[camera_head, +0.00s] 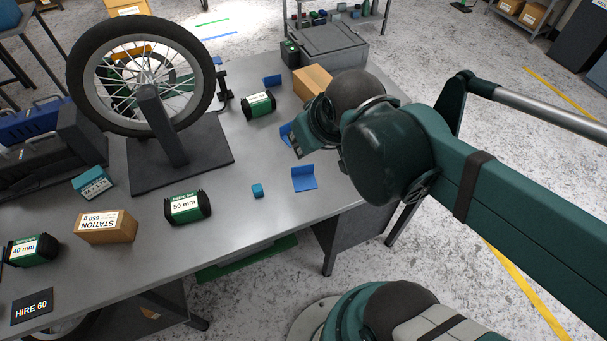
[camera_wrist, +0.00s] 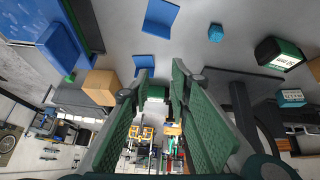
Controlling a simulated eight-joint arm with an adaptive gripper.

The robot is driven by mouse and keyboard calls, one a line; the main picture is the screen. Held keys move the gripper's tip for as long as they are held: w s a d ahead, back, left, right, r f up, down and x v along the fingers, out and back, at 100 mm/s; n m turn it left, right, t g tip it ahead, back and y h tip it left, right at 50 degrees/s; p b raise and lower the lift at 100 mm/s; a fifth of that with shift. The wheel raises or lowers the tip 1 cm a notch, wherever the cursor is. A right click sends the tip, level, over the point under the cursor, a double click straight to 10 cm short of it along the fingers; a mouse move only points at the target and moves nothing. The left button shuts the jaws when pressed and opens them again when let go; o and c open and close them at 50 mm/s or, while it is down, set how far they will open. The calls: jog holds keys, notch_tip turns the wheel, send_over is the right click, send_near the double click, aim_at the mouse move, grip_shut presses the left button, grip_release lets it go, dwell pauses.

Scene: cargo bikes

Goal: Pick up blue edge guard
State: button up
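Several blue edge guards, bent L-shaped pieces, lie on the grey workbench (camera_head: 235,235). One edge guard (camera_head: 304,180) lies near the front right edge; another (camera_head: 272,80) is farther back. A third edge guard (camera_head: 286,131) is partly hidden behind my gripper (camera_head: 298,150). The wrist view shows one edge guard (camera_wrist: 160,17) at the top and another (camera_wrist: 143,62) close to the fingertips. My gripper's green fingers (camera_wrist: 162,72) are apart with nothing held between them. My wrist and arm hide part of the bench in the head view.
A small blue cube (camera_head: 258,190) lies left of the near edge guard. A 50 mm box (camera_head: 187,206), another green-black box (camera_head: 258,105) and a cardboard box (camera_head: 312,82) stand around. A wheel on a stand (camera_head: 160,140) rises at left. Bare bench surrounds the cube.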

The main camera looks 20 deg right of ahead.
jog(key=w+n+g+p, duration=0.2)
jog(key=n, duration=0.1)
jog(key=n+g+h+p, duration=0.2)
jog(key=n+g+p, duration=0.2)
jog(key=n+p, duration=0.45)
send_near(303, 166)
jog(key=shift+w+d+f+n+b, duration=0.15)
jog(key=shift+w+f+n+b, duration=0.35)
jog(key=shift+b, duration=0.3)
jog(key=shift+f+n+g+p, duration=0.5)
jog(key=shift+f+n, duration=0.35)
jog(key=shift+n, duration=0.1)
jog(key=shift+f, duration=0.1)
jog(key=shift+d+f, duration=0.2)
jog(key=shift+f, duration=1)
jog(key=shift+f, duration=0.1)
jog(key=shift+s+d+f+b, duration=0.15)
jog(key=shift+f+b, duration=0.1)
jog(key=shift+f, duration=0.55)
jog(key=shift+w+d+f+b, duration=0.1)
jog(key=shift+d+f+b, duration=0.15)
jog(key=shift+f, duration=0.6)
jog(key=shift+s+d+f+b, duration=0.1)
jog(key=shift+f+b, duration=0.15)
jog(key=shift+f, duration=0.55)
